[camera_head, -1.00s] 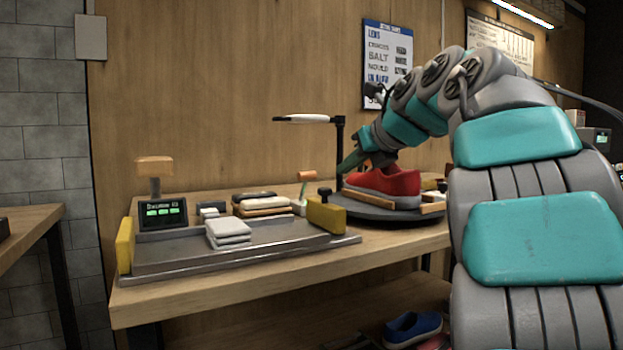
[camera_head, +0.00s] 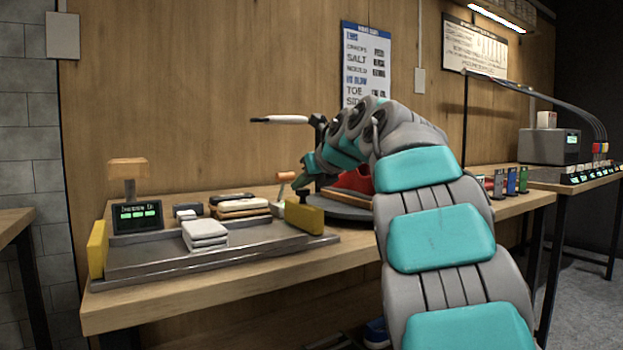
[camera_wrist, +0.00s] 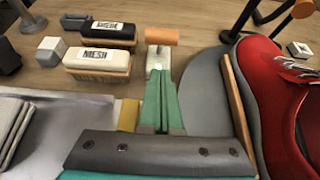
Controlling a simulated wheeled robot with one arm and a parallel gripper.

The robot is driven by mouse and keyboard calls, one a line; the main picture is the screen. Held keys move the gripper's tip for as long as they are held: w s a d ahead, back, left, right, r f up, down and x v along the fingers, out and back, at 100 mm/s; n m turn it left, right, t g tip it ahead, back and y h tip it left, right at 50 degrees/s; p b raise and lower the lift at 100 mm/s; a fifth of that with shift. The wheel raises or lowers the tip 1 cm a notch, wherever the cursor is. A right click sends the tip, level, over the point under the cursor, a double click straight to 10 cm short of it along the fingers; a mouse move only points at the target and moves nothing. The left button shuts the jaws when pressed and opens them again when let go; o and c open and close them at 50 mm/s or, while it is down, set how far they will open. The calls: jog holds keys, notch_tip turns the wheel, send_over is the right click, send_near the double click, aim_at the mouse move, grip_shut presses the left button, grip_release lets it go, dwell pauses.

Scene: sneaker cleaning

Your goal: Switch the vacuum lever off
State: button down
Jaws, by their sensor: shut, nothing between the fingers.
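A small lever with an orange crosswise handle (camera_head: 286,176) stands on the bench between the metal tray and the turntable. It looks like the vacuum lever, though no label on it is legible. In the wrist view its orange handle (camera_wrist: 160,36) is upright above a pale base, straight ahead of the fingers. My gripper (camera_head: 302,184) is shut and empty, pointing down close to the lever. Its green fingertips (camera_wrist: 160,72) lie together just short of the pale base; I cannot tell whether they touch it.
A red sneaker (camera_wrist: 272,85) stands on the grey turntable (camera_wrist: 203,82), close right of my gripper. Two labelled brushes (camera_wrist: 98,62) lie to the left. The metal tray (camera_head: 150,265) holds folded white cloths (camera_head: 204,235). A lamp arm (camera_head: 280,119) reaches over the bench.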

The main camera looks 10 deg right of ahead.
aim_at(295, 176)
jog(key=shift+w+a+r+p, duration=0.1)
jog(key=shift+w+a+r, duration=0.1)
jog(key=shift+w, duration=0.3)
jog(key=shift+w+a+r+p, duration=0.1)
jog(key=shift+w+r, duration=0.05)
jog(key=shift+w, duration=0.3)
jog(key=shift+w+a+r+p, duration=0.1)
jog(key=shift+w+a+r, duration=0.1)
jog(key=shift+w, duration=0.3)
jog(key=shift+r, duration=0.15)
